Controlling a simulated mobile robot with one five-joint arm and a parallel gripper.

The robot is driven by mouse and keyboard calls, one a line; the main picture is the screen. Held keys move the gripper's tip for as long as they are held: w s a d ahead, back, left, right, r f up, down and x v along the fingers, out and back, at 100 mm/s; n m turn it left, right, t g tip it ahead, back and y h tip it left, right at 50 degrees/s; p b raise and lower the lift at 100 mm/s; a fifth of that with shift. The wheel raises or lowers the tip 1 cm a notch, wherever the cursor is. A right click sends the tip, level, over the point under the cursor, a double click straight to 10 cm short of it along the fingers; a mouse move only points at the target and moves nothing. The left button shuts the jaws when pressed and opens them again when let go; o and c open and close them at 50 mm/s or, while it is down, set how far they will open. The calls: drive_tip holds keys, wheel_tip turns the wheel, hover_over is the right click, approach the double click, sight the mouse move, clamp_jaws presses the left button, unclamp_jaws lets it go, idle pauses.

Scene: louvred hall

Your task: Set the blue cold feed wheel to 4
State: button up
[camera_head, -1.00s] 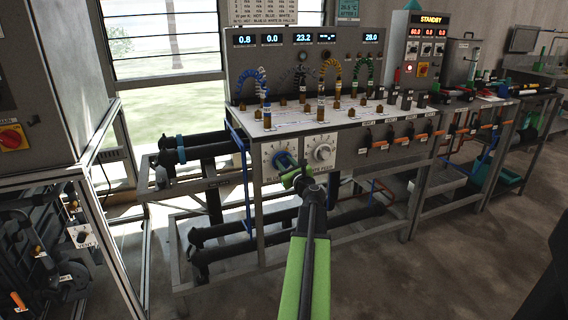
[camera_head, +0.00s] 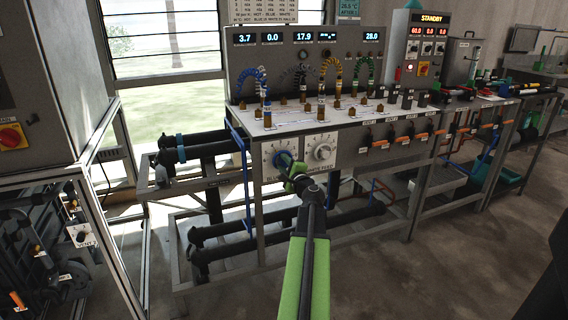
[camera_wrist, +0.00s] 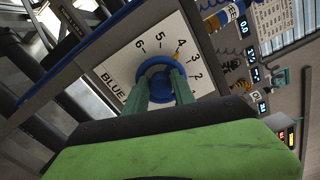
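The blue cold feed wheel (camera_wrist: 157,66) sits on a white dial plate (camera_wrist: 117,70) numbered in black and lettered BLUE. Its small orange-yellow pointer (camera_wrist: 178,50) is close to the 4, slightly to the 3 side. My gripper (camera_wrist: 160,88) has its two green fingers on either side of the wheel's middle and appears closed on it. In the head view my gripper (camera_head: 291,174) reaches the wheel (camera_head: 283,159) on the bench front. The leftmost display (camera_head: 246,38) reads 3.7 in blue.
The white feed dial (camera_head: 321,152) is just right of the blue one. Other displays (camera_head: 303,37) show 0.0, 17.9, dashes and 28.0. Orange-handled valves (camera_head: 391,133) line the bench front further right. Dark pipes (camera_head: 215,235) run below. Floor at right is clear.

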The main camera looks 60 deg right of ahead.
drive_tip(key=shift+m, duration=0.3)
drive_tip(key=shift+s+d+v, duration=0.1)
drive_tip(key=shift+d+v, duration=0.05)
drive_tip(key=shift+v, duration=1.2)
drive_tip(key=shift+s+d+v, duration=0.1)
drive_tip(key=shift+d+v, duration=0.05)
drive_tip(key=shift+v, duration=1.2)
drive_tip(key=shift+f, duration=0.2)
